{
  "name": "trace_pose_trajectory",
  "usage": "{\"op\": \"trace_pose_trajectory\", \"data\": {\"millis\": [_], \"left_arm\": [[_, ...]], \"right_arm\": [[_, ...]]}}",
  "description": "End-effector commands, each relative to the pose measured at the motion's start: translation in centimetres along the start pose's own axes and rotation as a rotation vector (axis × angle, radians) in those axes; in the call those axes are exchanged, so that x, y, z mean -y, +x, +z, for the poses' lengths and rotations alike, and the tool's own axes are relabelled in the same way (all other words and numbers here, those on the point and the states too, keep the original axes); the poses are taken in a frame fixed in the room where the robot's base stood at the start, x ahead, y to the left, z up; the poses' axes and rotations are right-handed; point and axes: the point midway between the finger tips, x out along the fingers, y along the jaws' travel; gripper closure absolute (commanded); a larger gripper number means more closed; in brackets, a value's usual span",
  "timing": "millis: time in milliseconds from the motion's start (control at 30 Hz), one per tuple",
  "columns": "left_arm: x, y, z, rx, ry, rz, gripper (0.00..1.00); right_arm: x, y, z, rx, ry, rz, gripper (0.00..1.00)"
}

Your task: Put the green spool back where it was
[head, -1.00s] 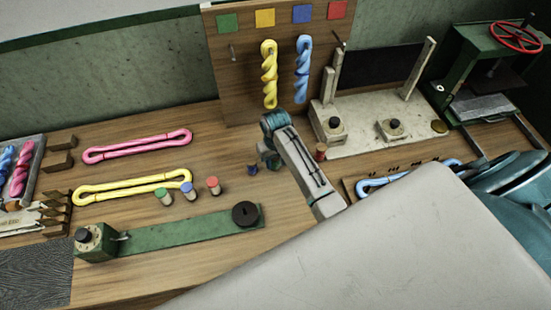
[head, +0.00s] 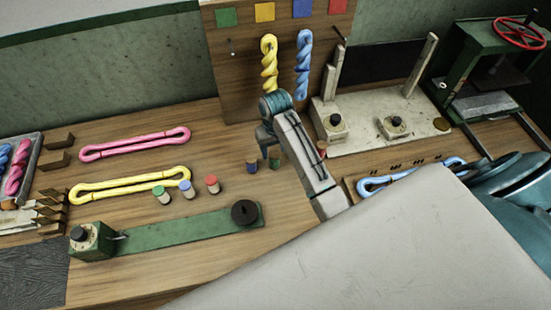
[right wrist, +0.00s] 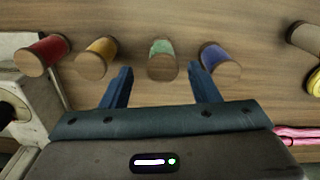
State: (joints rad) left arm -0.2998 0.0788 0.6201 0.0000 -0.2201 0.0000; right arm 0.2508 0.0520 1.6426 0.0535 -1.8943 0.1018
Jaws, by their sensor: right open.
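The green spool (head: 275,163) stands upright on the wooden table in the head view, just below my right gripper (head: 267,148). In the right wrist view the green spool (right wrist: 162,58) shows between and beyond the tips of my open, empty right gripper (right wrist: 160,72). The blue spool (right wrist: 220,65) stands just right of it, and the yellow spool (right wrist: 97,58) and red spool (right wrist: 42,55) stand to its left, in a rough row. The head view shows the blue spool (head: 252,166) and the red spool (head: 322,148); the yellow one is hidden behind my arm. My left gripper is out of view.
Green-topped (head: 161,194), blue-topped (head: 187,188) and red-topped (head: 212,184) pieces stand at left, near a yellow skein (head: 130,186) and a green winder (head: 185,233). A pegboard (head: 235,85) with hanging skeins rises behind; a pale reeling stand (head: 370,135) is at right.

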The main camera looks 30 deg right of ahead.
Motion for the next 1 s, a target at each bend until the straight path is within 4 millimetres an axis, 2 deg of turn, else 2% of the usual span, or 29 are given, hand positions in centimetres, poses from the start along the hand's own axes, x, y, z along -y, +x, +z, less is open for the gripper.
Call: {"op": "trace_pose_trajectory", "data": {"millis": [67, 100, 200, 300, 500, 1000], "left_arm": [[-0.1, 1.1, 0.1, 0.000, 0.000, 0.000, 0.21], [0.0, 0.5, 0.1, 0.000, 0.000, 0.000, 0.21], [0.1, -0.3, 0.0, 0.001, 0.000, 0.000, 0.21], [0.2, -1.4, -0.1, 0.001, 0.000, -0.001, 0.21], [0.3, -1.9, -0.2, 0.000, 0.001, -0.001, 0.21], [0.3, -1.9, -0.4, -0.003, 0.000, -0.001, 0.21]], "right_arm": [[0.0, -1.6, -0.2, -0.007, 0.000, 0.000, 0.45], [0.0, -3.0, -0.1, -0.005, 0.000, 0.000, 0.45], [0.0, -5.1, -0.1, -0.002, 0.000, 0.000, 0.45], [0.0, -6.0, 0.0, -0.001, 0.000, 0.000, 0.45], [0.0, -6.5, -0.1, -0.003, 0.000, -0.001, 0.45], [0.0, -6.3, 0.1, -0.004, -0.001, 0.000, 0.45]]}}
